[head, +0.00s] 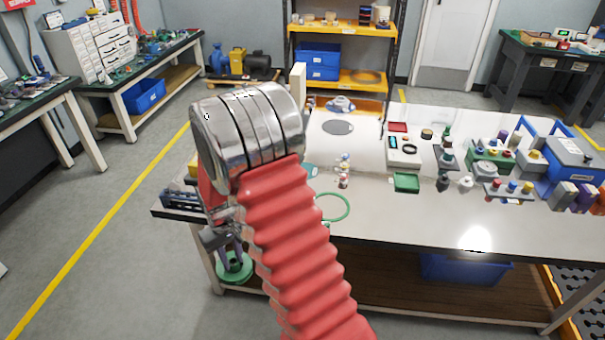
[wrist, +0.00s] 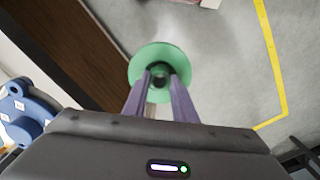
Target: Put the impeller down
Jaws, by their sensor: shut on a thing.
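The impeller is a round green disc (head: 236,272) with a dark hub in its middle. My gripper (head: 229,250) is shut on it and points down. In the head view they are off the left end of the steel-topped table, lower than the top. In the wrist view the impeller (wrist: 146,62) is between my gripper's purple fingers (wrist: 160,80), with grey floor behind it. The fingers close around its central hub. My red arm sleeve and metal joint hide part of the table's left end in the head view.
The table (head: 420,228) carries a green ring (head: 346,208), a green tray (head: 406,183), a grey round patch (head: 338,127) and several small parts. Its front middle is mostly clear. A brown lower shelf (head: 400,291) holds a blue bin (head: 470,268). Open floor lies left.

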